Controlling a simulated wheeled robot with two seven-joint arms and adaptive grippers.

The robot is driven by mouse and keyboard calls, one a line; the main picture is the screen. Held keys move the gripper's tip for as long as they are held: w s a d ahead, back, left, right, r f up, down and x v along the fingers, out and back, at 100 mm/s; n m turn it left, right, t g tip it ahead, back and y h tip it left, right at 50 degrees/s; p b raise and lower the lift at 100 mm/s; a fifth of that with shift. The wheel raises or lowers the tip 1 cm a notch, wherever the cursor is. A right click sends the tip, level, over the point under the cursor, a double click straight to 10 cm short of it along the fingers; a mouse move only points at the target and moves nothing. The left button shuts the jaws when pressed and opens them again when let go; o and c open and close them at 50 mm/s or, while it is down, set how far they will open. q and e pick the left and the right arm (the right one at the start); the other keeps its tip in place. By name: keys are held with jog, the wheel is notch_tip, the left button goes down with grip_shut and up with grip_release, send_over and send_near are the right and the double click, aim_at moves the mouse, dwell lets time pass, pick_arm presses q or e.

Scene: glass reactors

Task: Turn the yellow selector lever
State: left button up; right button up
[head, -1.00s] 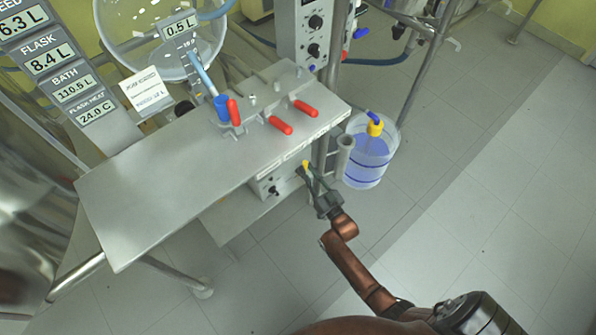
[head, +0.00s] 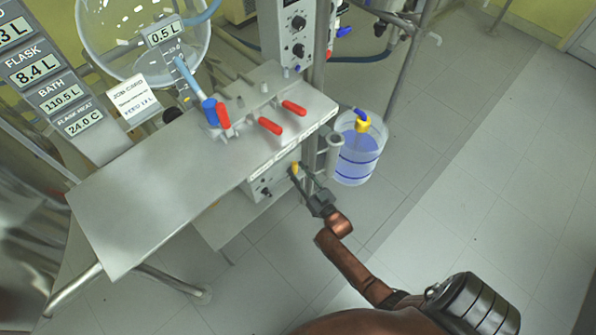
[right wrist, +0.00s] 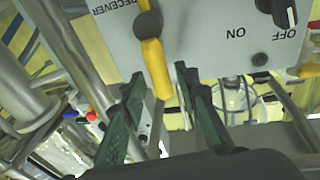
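The yellow selector lever (right wrist: 155,68) sits on a grey panel (right wrist: 205,35) marked RECEIVER in the right wrist view, its dark round pivot at one end. In the head view the lever (head: 295,168) is a small yellow spot below the bench's front edge. My right gripper (right wrist: 157,90) is open, with one green-padded finger on each side of the lever's free end; I cannot tell whether either finger touches it. In the head view my right gripper (head: 300,179) is at the panel's right end. My left gripper is not in view.
The steel bench (head: 150,195) overhangs the panel and carries several red-handled valves (head: 270,126). A clear bucket of blue liquid (head: 360,150) stands right of my gripper, with a vertical metal pipe (head: 333,150) between. A black knob (right wrist: 280,12) is beside the lever. The floor at right is clear.

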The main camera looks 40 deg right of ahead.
jog(key=shift+o, duration=0.3)
jog(key=shift+s, duration=0.1)
jog(key=s+f, duration=0.1)
jog(key=s, duration=1)
jog(key=shift+s+a+f, duration=0.3)
jog(key=shift+s+f, duration=0.05)
jog(key=shift+f, duration=0.05)
